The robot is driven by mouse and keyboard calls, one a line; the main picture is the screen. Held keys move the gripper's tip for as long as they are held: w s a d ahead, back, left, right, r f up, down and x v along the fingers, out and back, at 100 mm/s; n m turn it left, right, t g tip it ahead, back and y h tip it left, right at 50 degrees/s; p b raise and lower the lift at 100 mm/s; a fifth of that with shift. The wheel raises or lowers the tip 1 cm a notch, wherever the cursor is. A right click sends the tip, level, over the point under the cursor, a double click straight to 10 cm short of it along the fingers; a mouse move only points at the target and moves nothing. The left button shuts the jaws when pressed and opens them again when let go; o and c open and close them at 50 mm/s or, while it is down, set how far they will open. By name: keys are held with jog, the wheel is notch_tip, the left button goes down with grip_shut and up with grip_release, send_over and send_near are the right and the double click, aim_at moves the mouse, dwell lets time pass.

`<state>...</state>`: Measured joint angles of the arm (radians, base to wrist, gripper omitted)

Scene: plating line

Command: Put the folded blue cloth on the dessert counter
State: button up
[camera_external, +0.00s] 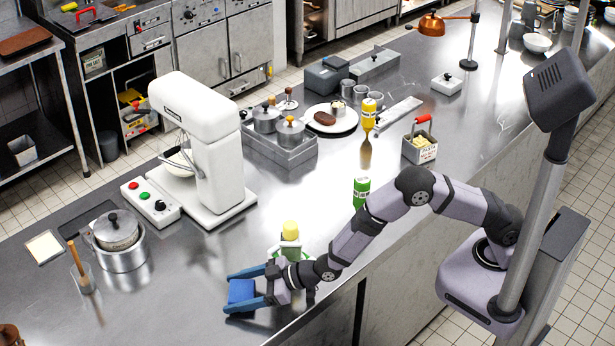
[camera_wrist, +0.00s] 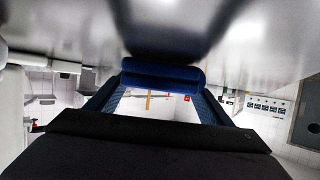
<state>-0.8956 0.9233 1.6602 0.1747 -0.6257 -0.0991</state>
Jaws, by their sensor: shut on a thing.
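The folded blue cloth (camera_external: 241,291) is between the two blue fingers of my gripper (camera_external: 246,290), low over the front left of the steel counter (camera_external: 170,300). My gripper is shut on it. In the wrist view the cloth (camera_wrist: 163,76) shows as a dark blue roll between the fingertips of my gripper (camera_wrist: 160,85). I cannot tell whether the cloth touches the counter. No label in view shows which surface is the dessert counter.
A white mixer (camera_external: 205,150) and a button box (camera_external: 150,200) stand behind my gripper. A pot (camera_external: 118,240) and a glass with a wooden stick (camera_external: 83,278) stand to the left. Bare steel lies between pot and gripper.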

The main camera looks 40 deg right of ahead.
jog(key=shift+f, duration=0.1)
jog(key=shift+f, duration=0.1)
jog(key=o, duration=1.1)
jog(key=shift+c, duration=0.2)
jog(key=shift+r, duration=0.25)
jog(key=b+v, duration=0.3)
jog(key=v, duration=0.9)
jog(key=shift+b, duration=0.35)
